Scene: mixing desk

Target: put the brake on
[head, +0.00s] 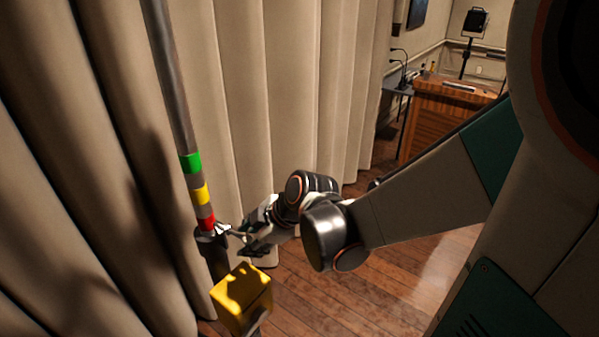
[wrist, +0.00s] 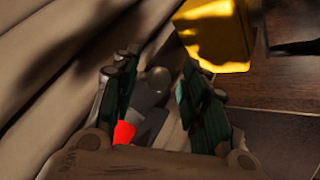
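A tall grey pole (head: 171,80) stands at the left in the head view, with green, yellow and red bands near its lower end. A dark fitting sits under the red band (head: 207,222). My gripper (head: 248,238) is just right of this fitting; contact cannot be told. In the wrist view my gripper's dark green fingers (wrist: 160,98) are apart. A dark grey, round-ended part (wrist: 152,90) with a red piece (wrist: 124,132) shows between them, not visibly clamped. I cannot tell for certain which part is the brake.
A yellow box (head: 242,297) stands just below the gripper and also shows in the wrist view (wrist: 215,38). Beige curtains (head: 290,90) hang close behind the pole. A wooden desk (head: 440,110) stands far back right. Wooden floor (head: 330,300) is open below my arm.

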